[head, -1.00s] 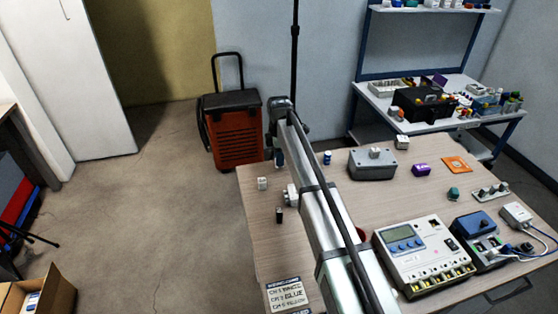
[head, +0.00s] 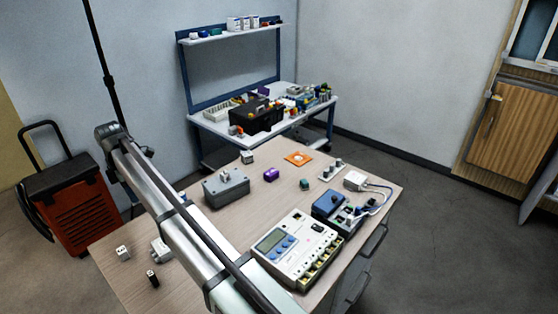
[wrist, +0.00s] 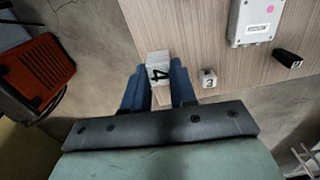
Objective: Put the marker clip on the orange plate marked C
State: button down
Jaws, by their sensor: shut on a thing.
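A white block with a black 4 (wrist: 158,66), which I take to be the marker clip, sits between the blue fingers of my gripper (wrist: 158,80) in the wrist view. My gripper is shut on it. In the head view my gripper and the block cannot be made out behind my arm. The orange plate (head: 293,161) lies flat at the far side of the table in the head view, with a pale round patch on it. Its letter is too small to read. Nothing stands on it, and it is well apart from my gripper.
A small white cube marked 3 (wrist: 208,78) and a black block (wrist: 287,58) stand near my gripper. A grey box (head: 226,188), a purple piece (head: 271,174), a green piece (head: 304,184) and a large meter (head: 294,245) are on the table. The wood around the plate is partly free.

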jog(key=w+d+m, duration=0.1)
jog(key=w+d, duration=0.5)
jog(key=d, duration=0.2)
jog(key=w+d+m, duration=0.1)
jog(key=w+d, duration=0.5)
jog(key=d, duration=0.3)
jog(key=w+d+m, duration=0.2)
jog(key=w+d, duration=0.4)
jog(key=d, duration=0.2)
jog(key=shift+d, duration=0.25)
jog(key=w+d+m, duration=0.1)
jog(key=w+d, duration=0.3)
jog(key=d, duration=0.6)
jog(key=w+d+m, duration=0.2)
jog(key=w+d, duration=0.3)
jog(key=d, duration=0.5)
jog(key=w+d+m, duration=0.1)
jog(key=w+d, duration=0.3)
jog(key=d, duration=0.7)
send_over(298, 158)
jog(key=shift+f, duration=4.55)
jog(key=shift+f, duration=0.1)
jog(key=c, duration=0.9)
grip_release()
notch_tip(298, 158, up, 12)
